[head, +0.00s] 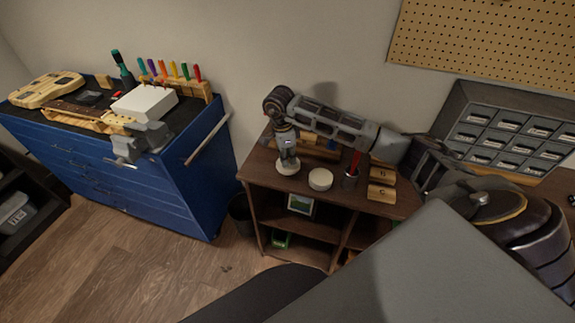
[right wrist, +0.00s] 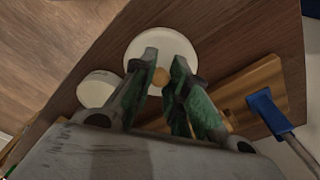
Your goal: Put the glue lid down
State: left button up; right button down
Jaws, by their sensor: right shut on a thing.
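The glue lid (head: 288,170), a white disc, is under my right gripper (head: 287,158) at the left part of the brown shelf unit's top. In the right wrist view the lid (right wrist: 140,47) shows a small tan knob between the green fingertips (right wrist: 164,68). My right gripper is shut on this knob. The lid is at or just above the wooden top; I cannot tell whether it touches. A white round pot (head: 320,179), likely the glue pot, stands to its right, and shows at the left in the wrist view (right wrist: 98,88). My left gripper is out of view.
A blue-handled tool (right wrist: 268,110) shows in the wrist view. A blue tool cabinet (head: 190,187) stands left; grey drawers (head: 480,100) stand right.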

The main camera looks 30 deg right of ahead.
jog(key=shift+f, duration=2.1)
pick_arm(q)
jog(key=shift+s+r, duration=0.15)
jog(key=shift+r, duration=0.1)
jog(key=shift+d, duration=0.1)
jog(key=shift+f, duration=0.15)
pick_arm(e)
jog(key=shift+f, duration=0.15)
jog(key=c, duration=1.4)
grip_release()
